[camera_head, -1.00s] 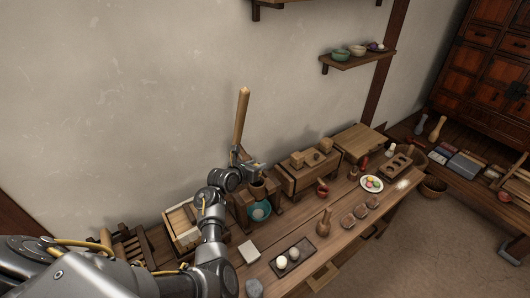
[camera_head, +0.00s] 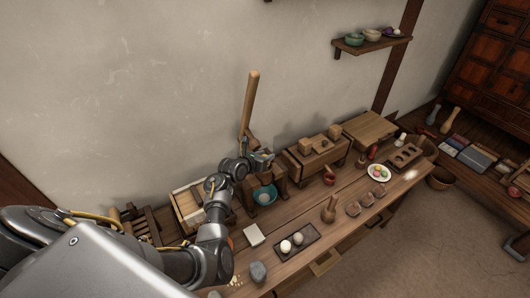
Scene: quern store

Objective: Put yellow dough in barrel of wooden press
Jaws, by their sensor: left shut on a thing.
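The wooden press (camera_head: 279,185) stands on the bench against the wall, its long lever (camera_head: 250,105) raised nearly upright. A teal bowl (camera_head: 264,195) sits at its front. My left gripper (camera_head: 264,160) is shut, just over the top of the press barrel, close to the lever's foot. What it holds is too small and hidden to make out; the gripper also covers the barrel's mouth. I see no clearly yellow ball there. My right gripper is out of view.
A wooden box with blocks on its lid (camera_head: 315,160) stands right of the press. A plate of coloured balls (camera_head: 379,173), a brown bottle (camera_head: 329,210) and small moulds are farther right.

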